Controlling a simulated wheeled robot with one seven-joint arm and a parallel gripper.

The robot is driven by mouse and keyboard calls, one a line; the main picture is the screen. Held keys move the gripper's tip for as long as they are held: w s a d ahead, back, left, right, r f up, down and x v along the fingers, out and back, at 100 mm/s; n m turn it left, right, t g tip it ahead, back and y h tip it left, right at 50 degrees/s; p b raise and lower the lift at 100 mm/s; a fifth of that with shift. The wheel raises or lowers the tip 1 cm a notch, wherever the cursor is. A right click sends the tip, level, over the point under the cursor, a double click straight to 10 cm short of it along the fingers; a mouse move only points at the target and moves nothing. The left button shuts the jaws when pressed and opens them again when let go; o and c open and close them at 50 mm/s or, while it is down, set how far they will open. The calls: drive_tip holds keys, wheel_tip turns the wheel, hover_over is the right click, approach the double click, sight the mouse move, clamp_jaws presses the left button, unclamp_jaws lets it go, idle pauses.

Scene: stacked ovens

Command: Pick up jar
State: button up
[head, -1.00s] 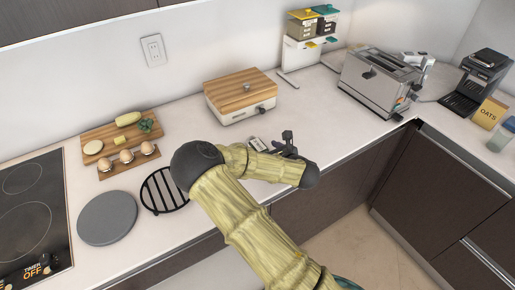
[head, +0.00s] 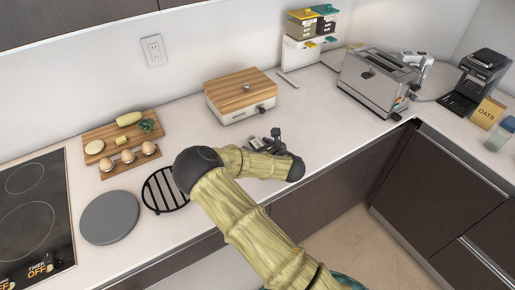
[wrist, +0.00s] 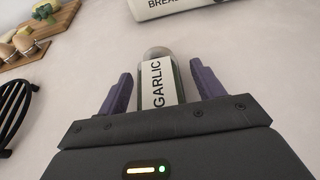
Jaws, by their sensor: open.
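The jar (wrist: 158,88), with a rounded clear top and a white GARLIC label, lies between the two purple fingers of my gripper (wrist: 160,70) in the wrist view. The fingers are open, with a gap on each side of the jar. The jar's lower end is hidden behind the gripper body. In the head view my gripper (head: 262,142) is low over the counter, in front of the wooden-lidded bread box (head: 241,115); my arm hides most of the jar there.
A cutting board with food (head: 104,139) and an egg holder (head: 130,161) stand to the left. A black round rack (head: 163,190) and grey disc (head: 109,217) lie near the counter's front. A toaster (head: 377,82) stands right. Counter between bread box and toaster is mostly clear.

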sight(257, 144)
drive_tip(key=c, duration=1.1)
drive_tip(key=shift+r, duration=0.15)
wheel_tip(257, 144, up, 10)
drive_tip(key=shift+f+b, duration=0.1)
drive_tip(key=shift+b, duration=0.4)
